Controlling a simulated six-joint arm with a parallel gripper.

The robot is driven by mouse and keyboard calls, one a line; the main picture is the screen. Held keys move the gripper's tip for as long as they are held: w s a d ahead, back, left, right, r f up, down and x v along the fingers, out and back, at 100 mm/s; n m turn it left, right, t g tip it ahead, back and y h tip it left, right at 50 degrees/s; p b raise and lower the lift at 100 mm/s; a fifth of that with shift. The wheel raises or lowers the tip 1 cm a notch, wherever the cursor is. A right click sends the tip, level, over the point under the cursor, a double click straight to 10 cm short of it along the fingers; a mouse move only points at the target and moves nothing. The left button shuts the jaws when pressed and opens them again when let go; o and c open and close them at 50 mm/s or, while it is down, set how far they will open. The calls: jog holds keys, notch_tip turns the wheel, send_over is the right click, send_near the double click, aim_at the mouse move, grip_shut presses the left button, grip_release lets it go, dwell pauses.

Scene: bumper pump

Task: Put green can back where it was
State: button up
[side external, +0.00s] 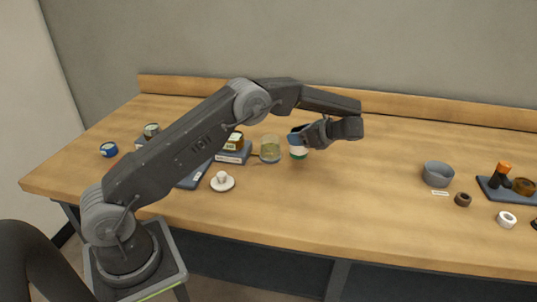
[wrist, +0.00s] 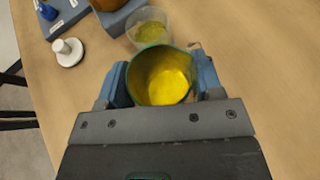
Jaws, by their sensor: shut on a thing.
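A green-rimmed can (wrist: 162,78) is between the two blue fingers of my gripper (wrist: 160,84) in the wrist view. Its open top faces the camera and its inside is yellow. In the side view the can (side external: 298,153) shows white and green below my gripper (side external: 300,138), which is shut on it. The can looks upright. I cannot tell whether its base touches the table. A clear glass (side external: 270,149) with yellow-green contents stands just left of the can; it also shows in the wrist view (wrist: 150,30).
A grey block (side external: 233,155) carries an amber jar (side external: 234,140). A white knobbed disc (side external: 222,182) lies in front. A blue round item (side external: 109,150) is at far left. A grey bowl (side external: 438,174) and a dark tray (side external: 497,193) are at right. The table between is clear.

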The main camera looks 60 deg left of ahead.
notch_tip(320, 180, up, 12)
jog(key=s+a+r+m+t, duration=0.2)
jog(key=s+a+r+t, duration=0.1)
jog(key=s+a, duration=0.35)
jog(key=s+a+f+m+t, duration=0.1)
jog(key=s+f+m+t, duration=0.25)
jog(key=s, duration=1.15)
jog(key=shift+m, duration=0.25)
jog(key=shift+w+d+f, duration=1.35)
jog(key=shift+w+f, duration=0.1)
jog(key=shift+f, duration=1.15)
jog(key=shift+w+d+f, duration=1.3)
jog(key=shift+w+f, duration=0.2)
jog(key=shift+f, duration=1.15)
jog(key=shift+w+d+f, duration=1.35)
jog(key=shift+w+f, duration=0.1)
jog(key=shift+f, duration=1.15)
jog(key=shift+f, duration=0.15)
jog(key=o, duration=1)
